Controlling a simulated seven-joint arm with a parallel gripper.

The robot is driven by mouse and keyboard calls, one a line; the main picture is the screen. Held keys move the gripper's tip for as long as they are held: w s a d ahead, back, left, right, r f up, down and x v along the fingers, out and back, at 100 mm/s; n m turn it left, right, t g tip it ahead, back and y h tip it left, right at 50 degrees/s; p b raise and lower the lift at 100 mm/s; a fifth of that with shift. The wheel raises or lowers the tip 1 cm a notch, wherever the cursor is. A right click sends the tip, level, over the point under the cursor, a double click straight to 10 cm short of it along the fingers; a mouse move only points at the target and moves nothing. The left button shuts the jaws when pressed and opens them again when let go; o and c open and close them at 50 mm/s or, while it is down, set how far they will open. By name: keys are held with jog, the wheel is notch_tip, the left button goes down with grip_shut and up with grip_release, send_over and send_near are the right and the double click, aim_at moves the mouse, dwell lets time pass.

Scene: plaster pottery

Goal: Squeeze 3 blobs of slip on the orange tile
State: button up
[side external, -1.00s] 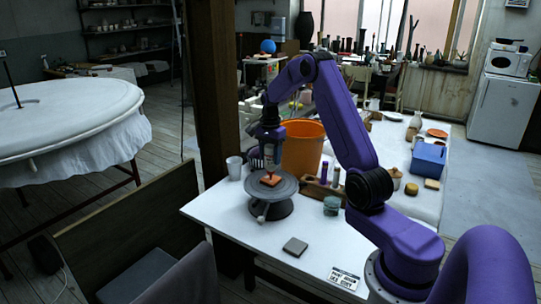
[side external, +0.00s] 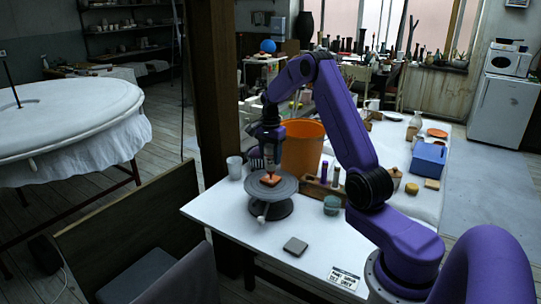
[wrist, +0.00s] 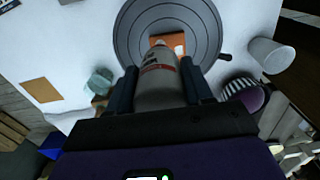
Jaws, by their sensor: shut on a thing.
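The orange tile (side external: 270,180) lies on the round grey banding wheel (side external: 285,187) on the white table. In the wrist view the orange tile (wrist: 168,39) is partly covered by the bottle. My gripper (wrist: 160,85) is shut on a pale grey slip bottle with a red band (wrist: 157,73), one finger on each side. The bottle points down at the tile. In the side view my gripper (side external: 268,148) is right above the tile. Whether the tip touches the tile I cannot tell. A small pale patch shows on the tile beside the bottle; I cannot tell if it is slip.
A white cup (side external: 234,167) stands left of the wheel, and an orange bucket (side external: 303,150) behind it. A wooden tray with bottles (side external: 322,188) and a green-blue pot (side external: 332,204) are to the right.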

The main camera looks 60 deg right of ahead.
aim_at(271, 146)
dwell(0.4)
jog(key=shift+r, duration=2)
jog(key=d+f, duration=0.2)
jog(key=d, duration=0.1)
jog(key=shift+s+d, duration=0.1)
jog(key=shift+d, duration=0.1)
jog(key=shift+f, duration=0.15)
jog(key=shift+f, duration=0.85)
